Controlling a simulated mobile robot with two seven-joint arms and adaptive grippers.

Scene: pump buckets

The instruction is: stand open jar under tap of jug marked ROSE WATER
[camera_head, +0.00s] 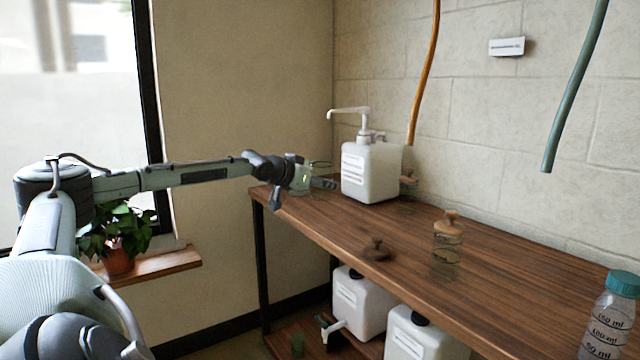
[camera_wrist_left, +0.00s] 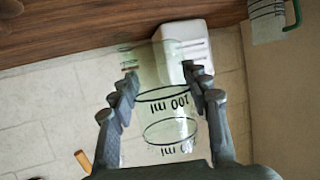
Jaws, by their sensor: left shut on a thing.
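My left gripper (camera_head: 316,183) is shut on a clear open glass jar (camera_head: 319,164), out past the far left end of the wooden bench. The left wrist view shows the jar (camera_wrist_left: 165,118) between the fingers (camera_wrist_left: 160,78), with 100 ml and lower marks. A white pump jug (camera_head: 368,174) stands on the bench just right of the jar, its spout pointing left. The labels are too small to read.
A glass jar with a brown lid (camera_head: 448,243) stands mid-bench, and another brown-lidded jar is partly hidden behind the pump jug. A teal-capped bottle (camera_head: 610,315) is at the near right. Orange (camera_head: 425,75) and green (camera_head: 573,90) hoses hang above. A plant (camera_head: 118,240) stands left.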

